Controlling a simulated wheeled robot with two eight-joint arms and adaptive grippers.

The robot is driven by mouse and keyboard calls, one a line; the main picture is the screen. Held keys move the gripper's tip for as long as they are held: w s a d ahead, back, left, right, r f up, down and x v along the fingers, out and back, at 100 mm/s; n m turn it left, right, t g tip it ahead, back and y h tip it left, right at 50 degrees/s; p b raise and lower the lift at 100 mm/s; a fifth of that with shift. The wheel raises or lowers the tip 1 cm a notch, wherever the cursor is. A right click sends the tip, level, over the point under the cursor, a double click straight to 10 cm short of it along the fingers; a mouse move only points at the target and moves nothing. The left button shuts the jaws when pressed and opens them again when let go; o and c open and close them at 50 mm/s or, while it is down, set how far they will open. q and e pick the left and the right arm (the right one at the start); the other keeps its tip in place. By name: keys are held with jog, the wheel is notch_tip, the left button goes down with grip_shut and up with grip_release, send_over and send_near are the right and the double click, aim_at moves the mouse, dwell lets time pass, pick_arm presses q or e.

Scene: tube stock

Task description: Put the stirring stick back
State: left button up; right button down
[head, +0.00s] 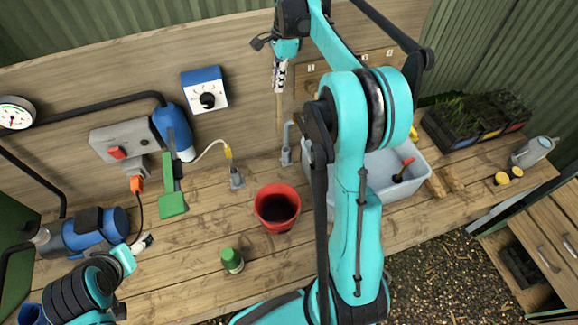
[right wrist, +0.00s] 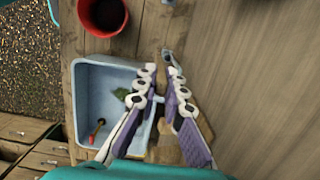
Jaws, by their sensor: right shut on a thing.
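The stirring stick (head: 279,112) is a pale wooden rod, upright in front of the back wall in the head view. My right gripper (head: 280,76) is shut on its upper part; the lower end is above the bench near the grey tap. In the right wrist view my right gripper's fingers (right wrist: 160,90) show, but the stick is hard to make out between them.
A grey tap (head: 286,155) stands beside the pale sink (head: 385,185). A numbered board (head: 311,82) on the wall is partly hidden by my right arm. Bench between bucket and jar is clear.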

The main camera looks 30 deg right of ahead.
jog(key=r+b, duration=0.1)
jog(key=b, duration=0.1)
send_over(286, 125)
jog(key=s+a, duration=0.1)
jog(key=s, duration=0.1)
notch_tip(286, 125, down, 27)
jog(key=shift+a+f+b, duration=0.1)
jog(key=shift+f+b, duration=0.1)
jog(key=shift+b, duration=0.65)
jog(key=shift+s, duration=0.1)
jog(key=shift+f, duration=0.1)
jog(key=c, duration=1.9)
grip_release()
